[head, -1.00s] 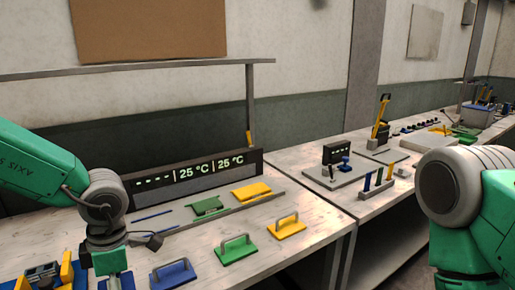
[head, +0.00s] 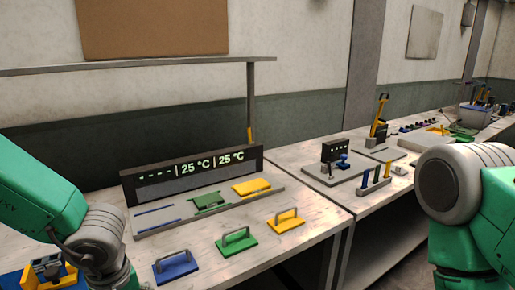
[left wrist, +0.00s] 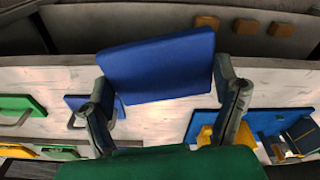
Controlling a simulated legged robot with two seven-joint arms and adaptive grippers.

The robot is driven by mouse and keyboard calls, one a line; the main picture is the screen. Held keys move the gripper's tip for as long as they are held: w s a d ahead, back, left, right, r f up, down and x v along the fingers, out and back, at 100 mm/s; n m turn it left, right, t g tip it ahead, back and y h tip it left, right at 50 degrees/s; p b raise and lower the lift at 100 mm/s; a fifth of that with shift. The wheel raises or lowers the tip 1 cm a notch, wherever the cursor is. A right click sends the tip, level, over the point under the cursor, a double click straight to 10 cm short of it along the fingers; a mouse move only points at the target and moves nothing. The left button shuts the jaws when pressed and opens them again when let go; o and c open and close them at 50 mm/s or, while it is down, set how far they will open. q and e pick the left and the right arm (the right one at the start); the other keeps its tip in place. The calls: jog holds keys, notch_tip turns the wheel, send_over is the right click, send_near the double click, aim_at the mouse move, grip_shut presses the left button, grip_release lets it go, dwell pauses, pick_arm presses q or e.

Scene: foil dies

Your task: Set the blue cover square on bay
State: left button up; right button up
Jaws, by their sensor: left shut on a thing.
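In the left wrist view my left gripper (left wrist: 162,78) is shut on a flat blue piece, which I take for the blue cover (left wrist: 157,62). It is held between the two fingers, above the bench, slightly tilted in the picture. In the head view the hand and the piece are below the frame or hidden by my arm. The bay strip (head: 203,211) runs along the display. Its left bay (head: 157,218) is bare between two blue lines. A green piece (head: 211,201) sits in the middle bay, a yellow one (head: 251,187) in the right. My right gripper is not in view.
Handled plates, blue (head: 176,268), green (head: 236,244) and yellow (head: 285,222), lie in front of the bays. The blue one also shows in the left wrist view (left wrist: 75,102). A blue base with a yellow fixture (head: 45,270) stands at the left. The display (head: 195,175) backs the bays.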

pick_arm(q)
jog(key=m, duration=0.1)
jog(key=s+m, duration=0.1)
jog(key=m, duration=0.1)
jog(key=f+m, duration=0.1)
jog(key=m, duration=0.1)
jog(key=shift+s+d, duration=0.2)
jog(key=shift+d, duration=0.05)
jog(key=m, duration=0.1)
jog(key=s+m, duration=0.1)
jog(key=m, duration=0.1)
jog(key=shift+s+d+f+m+t+h, duration=0.15)
jog(key=shift+d+f+m+t+h, duration=0.15)
jog(key=shift+d+f+h, duration=0.1)
notch_tip(320, 180, down, 6)
jog(key=b, duration=0.6)
jog(key=shift+d+f+m+b, duration=0.15)
jog(key=shift+f+m+b, duration=0.05)
jog(key=shift+m+b, duration=0.1)
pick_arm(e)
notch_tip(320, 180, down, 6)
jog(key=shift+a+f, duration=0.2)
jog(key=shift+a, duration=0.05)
pick_arm(q)
jog(key=shift+s, duration=0.1)
